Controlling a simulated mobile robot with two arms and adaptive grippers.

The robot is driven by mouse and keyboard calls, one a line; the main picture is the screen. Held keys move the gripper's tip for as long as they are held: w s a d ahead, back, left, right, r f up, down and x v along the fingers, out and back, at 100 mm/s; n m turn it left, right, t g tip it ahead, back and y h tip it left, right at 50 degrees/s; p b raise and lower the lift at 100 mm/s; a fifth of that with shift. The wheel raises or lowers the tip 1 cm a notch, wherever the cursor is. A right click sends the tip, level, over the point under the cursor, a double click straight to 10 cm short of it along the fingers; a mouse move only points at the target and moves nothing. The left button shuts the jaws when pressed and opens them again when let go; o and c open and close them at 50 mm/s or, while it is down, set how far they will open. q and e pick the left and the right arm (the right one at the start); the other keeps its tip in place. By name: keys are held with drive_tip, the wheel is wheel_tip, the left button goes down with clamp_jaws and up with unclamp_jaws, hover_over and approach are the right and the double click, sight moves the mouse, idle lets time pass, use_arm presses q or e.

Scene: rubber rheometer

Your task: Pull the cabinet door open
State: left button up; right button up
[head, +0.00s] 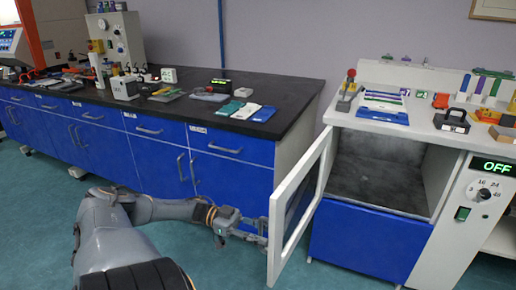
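The cabinet door (280,213) is a white-framed door with a dark pane, hinged at the left of the white cabinet (336,107). It stands wide open, swung out toward me and to the left. The cabinet's grey interior (380,175) is exposed and looks empty. My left gripper (262,232) is at the lower left of the door, close to its outer frame. Its fingers are small here; I cannot tell whether they touch the door or are open or shut. My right gripper is not in view.
A long blue-fronted bench (160,158) with a black top runs along the wall left of the door. Tools and papers lie on both tops. A control panel (475,205) reading OFF is right of the cabinet opening. Green floor (340,275) is clear in front.

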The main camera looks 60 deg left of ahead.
use_arm(q)
drive_tip(key=v, duration=1.2)
idle(0.5)
